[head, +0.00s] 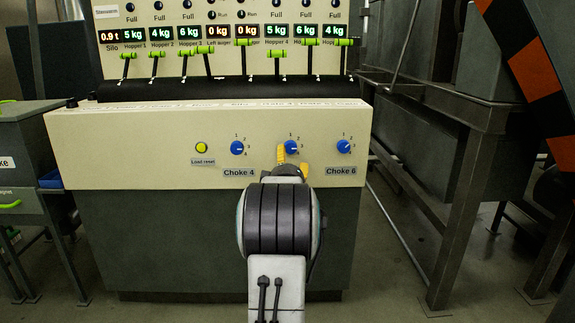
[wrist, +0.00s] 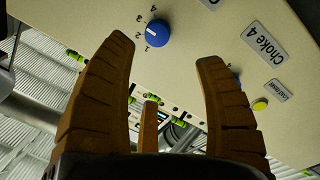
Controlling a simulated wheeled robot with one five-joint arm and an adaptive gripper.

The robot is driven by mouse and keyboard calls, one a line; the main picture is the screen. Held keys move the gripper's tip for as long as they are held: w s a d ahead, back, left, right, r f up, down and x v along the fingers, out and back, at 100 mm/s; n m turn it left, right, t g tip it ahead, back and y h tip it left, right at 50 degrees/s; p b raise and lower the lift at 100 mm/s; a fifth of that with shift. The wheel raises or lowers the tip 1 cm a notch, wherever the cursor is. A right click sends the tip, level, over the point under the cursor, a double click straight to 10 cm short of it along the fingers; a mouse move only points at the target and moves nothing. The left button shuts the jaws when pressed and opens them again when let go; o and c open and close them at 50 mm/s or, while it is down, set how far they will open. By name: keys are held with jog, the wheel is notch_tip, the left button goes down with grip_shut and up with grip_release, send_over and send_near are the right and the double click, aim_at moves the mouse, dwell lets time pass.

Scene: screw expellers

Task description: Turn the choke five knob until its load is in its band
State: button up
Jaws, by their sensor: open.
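The choke five knob (head: 291,147) is the middle of three blue knobs on the beige panel, with a number scale around it. Its label is hidden behind my arm in the head view. My gripper (head: 290,157) is just below and in front of it. In the wrist view, the blue knob (wrist: 152,33) shows beyond the gap between my open, empty brown fingers (wrist: 167,55). No finger visibly grips it. Its white pointer mark is small, and I cannot read its exact setting. I see no load band display for the choke.
The choke 4 knob (head: 237,148) and choke 6 knob (head: 344,146) flank it. A yellow load reset button (head: 201,147) is at left. Above, green-handled levers (head: 280,54) stand below lit weight displays (head: 133,35). A metal frame (head: 465,190) stands at right.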

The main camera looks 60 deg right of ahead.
jog(key=shift+a, duration=0.1)
dwell(0.3)
jog(key=m+p, duration=0.6)
jog(key=m, duration=0.6)
send_near(290, 147)
jog(key=x, duration=0.3)
jog(key=shift+b+x, duration=0.3)
jog(key=shift+x, duration=3.25)
jog(key=shift+f, duration=0.15)
jog(key=c, duration=1.2)
